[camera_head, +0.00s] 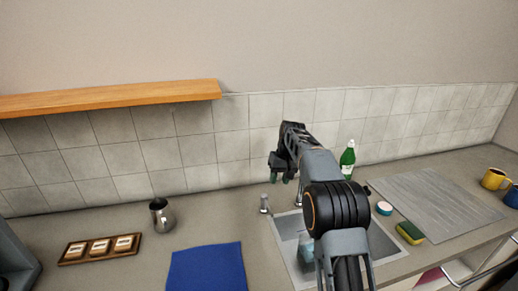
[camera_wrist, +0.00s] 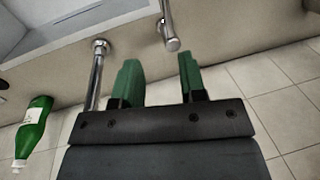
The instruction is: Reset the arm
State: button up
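My gripper (camera_head: 280,177) hangs over the back of the counter, above and behind the sink (camera_head: 284,226), at the end of my raised arm. In the wrist view my gripper (camera_wrist: 158,78) shows two green fingers apart with nothing between them. Beyond the fingers there is a metal tap (camera_wrist: 97,70) with a second metal rod end (camera_wrist: 171,42) above the gap. Whether either finger touches the tap, I cannot tell. In the head view my arm hides much of the sink.
A green bottle (camera_head: 348,160) stands right of my arm by the tiled wall. A sponge (camera_head: 410,232), round white-and-teal item (camera_head: 384,208), grey board (camera_head: 440,205) and yellow mug (camera_head: 494,178) lie right. A metal jug (camera_head: 162,215), blue cloth (camera_head: 207,268) and wooden tray (camera_head: 72,251) are left, below a shelf (camera_head: 110,98).

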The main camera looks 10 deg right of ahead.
jog(key=s+r+m+t+h, duration=0.1)
jog(key=s+t, duration=0.3)
jog(key=s, duration=2.8)
jog(key=shift+s+d+h, duration=0.15)
jog(key=shift+d+h, duration=0.05)
jog(key=shift+h, duration=0.3)
jog(key=shift+s+d, duration=0.1)
